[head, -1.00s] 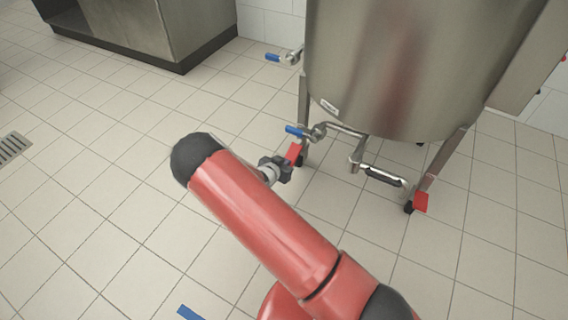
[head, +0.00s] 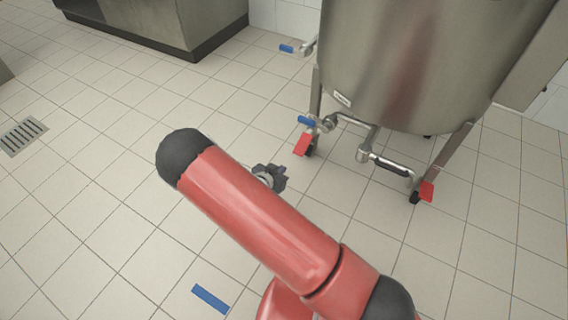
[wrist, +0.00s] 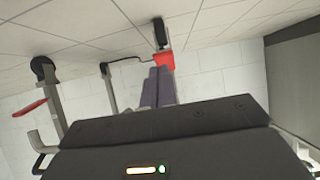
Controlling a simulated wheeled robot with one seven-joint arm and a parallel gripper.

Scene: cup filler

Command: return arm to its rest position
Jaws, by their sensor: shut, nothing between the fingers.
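My red arm reaches across the lower middle of the head view, its black elbow cap at the upper left. My gripper (head: 277,178) shows as a small dark shape beside the arm, partly hidden behind it. In the wrist view the dark fingers (wrist: 158,88) are together, with nothing between them. The gripper is apart from the steel tank (head: 420,60), over the floor to the left of the tank's legs.
The tank stands on legs with red-tabbed wheels (head: 304,143) and has pipes and a blue-handled valve (head: 307,121) beneath. A steel cabinet (head: 165,22) is at the back left. A floor drain (head: 22,135) is at the left. The tiled floor between is clear.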

